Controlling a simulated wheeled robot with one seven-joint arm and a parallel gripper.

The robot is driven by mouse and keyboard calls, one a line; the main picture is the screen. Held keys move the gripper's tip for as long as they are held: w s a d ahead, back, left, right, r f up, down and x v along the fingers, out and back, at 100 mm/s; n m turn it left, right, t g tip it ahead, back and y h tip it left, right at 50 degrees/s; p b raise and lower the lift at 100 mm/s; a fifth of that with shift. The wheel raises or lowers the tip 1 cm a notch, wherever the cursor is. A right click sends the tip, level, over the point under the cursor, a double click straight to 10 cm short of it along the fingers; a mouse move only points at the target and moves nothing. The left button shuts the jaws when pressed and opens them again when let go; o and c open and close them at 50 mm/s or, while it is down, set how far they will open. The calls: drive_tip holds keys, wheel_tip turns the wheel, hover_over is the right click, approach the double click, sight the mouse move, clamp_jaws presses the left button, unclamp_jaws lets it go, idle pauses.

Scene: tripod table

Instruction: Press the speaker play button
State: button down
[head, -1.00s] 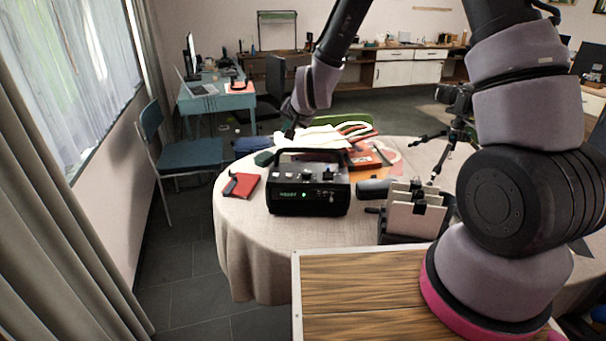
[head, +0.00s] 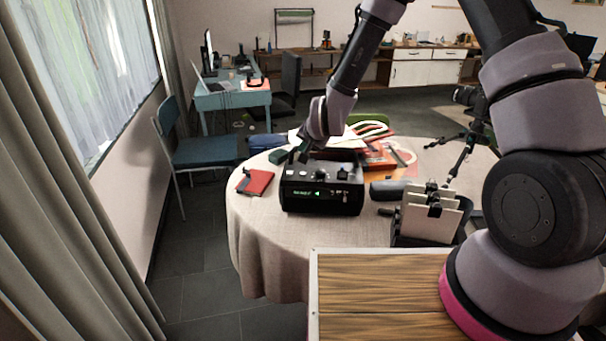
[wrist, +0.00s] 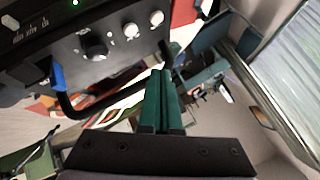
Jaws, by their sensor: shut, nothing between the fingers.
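The black box speaker (head: 321,200) stands upright on the round table. A lit green readout shows on its front in the head view. In the wrist view its dark top panel (wrist: 65,72) carries a black knob (wrist: 94,47) and white round controls (wrist: 131,30), with a green light at the upper edge. Its black carrying handle (wrist: 95,107) crosses behind the panel. My gripper (wrist: 162,74) is shut and empty, its green fingers side by side near one end of the handle. In the head view my gripper (head: 302,156) is at the speaker's back left. Contact cannot be told.
On the cloth-covered table (head: 255,235), a red notebook (head: 257,182) lies left of the speaker. A holder with pale cards (head: 430,215) stands to its right, and a dark cylinder (head: 390,188) lies between them. Books and a white bag handle are behind. The front left tabletop is clear.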

hover_over(299, 172)
drive_tip(key=s+d, duration=0.2)
drive_tip(key=s, duration=0.1)
drive_tip(key=shift+a+f, duration=0.15)
drive_tip(key=shift+f, duration=1.25)
drive_tip(key=shift+a+f, duration=0.1)
drive_tip(key=shift+f, duration=1.25)
drive_tip(key=shift+s, duration=0.1)
drive_tip(key=shift+f, duration=0.4)
drive_tip(key=shift+f, duration=0.4)
drive_tip(key=shift+r, duration=0.8)
drive_tip(key=shift+r, duration=0.1)
drive_tip(key=shift+r, duration=2.45)
